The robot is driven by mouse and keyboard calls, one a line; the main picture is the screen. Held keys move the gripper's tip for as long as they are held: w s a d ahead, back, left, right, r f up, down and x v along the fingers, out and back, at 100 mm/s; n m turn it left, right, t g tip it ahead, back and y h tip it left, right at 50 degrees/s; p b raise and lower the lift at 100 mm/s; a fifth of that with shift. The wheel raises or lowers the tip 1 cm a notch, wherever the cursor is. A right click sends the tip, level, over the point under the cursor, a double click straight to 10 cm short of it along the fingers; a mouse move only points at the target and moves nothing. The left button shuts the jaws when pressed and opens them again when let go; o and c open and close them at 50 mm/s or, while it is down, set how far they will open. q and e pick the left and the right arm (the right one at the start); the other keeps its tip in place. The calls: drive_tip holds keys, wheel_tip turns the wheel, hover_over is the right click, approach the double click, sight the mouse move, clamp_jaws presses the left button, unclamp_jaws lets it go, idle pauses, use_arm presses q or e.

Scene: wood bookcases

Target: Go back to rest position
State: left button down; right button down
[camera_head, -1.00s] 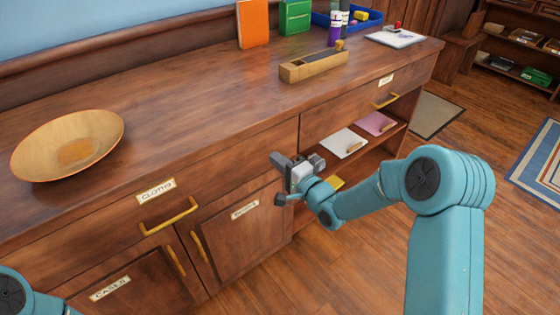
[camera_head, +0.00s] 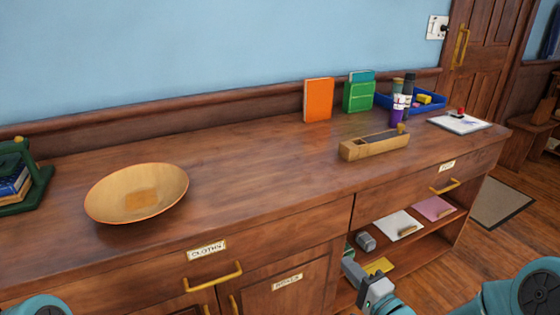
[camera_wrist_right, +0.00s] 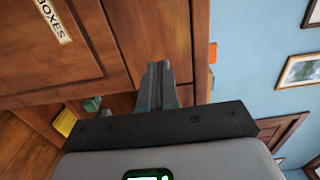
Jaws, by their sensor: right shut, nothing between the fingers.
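My right gripper (camera_head: 350,266) is low in the head view, in front of the cabinet by the open shelf. It is shut and empty, and its arm comes in from the lower right corner. In the right wrist view its fingers (camera_wrist_right: 156,82) are pressed together with nothing between them, in front of the wood cabinet front. My left gripper is out of view; only a teal part of my left arm shows at the lower left edge of the head view.
On the cabinet top (camera_head: 262,170) are a wooden bowl (camera_head: 165,207), a wooden box (camera_head: 374,149), an orange book (camera_head: 318,100) and a blue tray (camera_head: 440,105). Drawer handles (camera_head: 214,278) stick out. The open shelf holds a grey block (camera_head: 366,242) and notebooks (camera_head: 399,224).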

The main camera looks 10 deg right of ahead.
drive_tip(key=s+a+f+n+g, duration=0.1)
drive_tip(key=s+a+f+g, duration=0.35)
drive_tip(key=f, duration=0.45)
drive_tip(key=s+a+f+n+g, duration=0.1)
drive_tip(key=s+a+f+g, duration=0.25)
drive_tip(key=a+f, duration=0.45)
drive_tip(key=s+d+f+n+g+h, duration=0.1)
drive_tip(key=s+f+n+g, duration=0.35)
drive_tip(key=s, duration=0.35)
drive_tip(key=s+d+f+n+g+h, duration=0.1)
drive_tip(key=s+f+n+g, duration=0.4)
drive_tip(key=s, duration=0.4)
wheel_tip(320, 180, up, 22)
drive_tip(key=p, duration=2.2)
drive_tip(key=shift+w+a+n+t, duration=0.15)
drive_tip(key=shift+a+n+t, duration=0.05)
drive_tip(key=shift+n+t, duration=0.2)
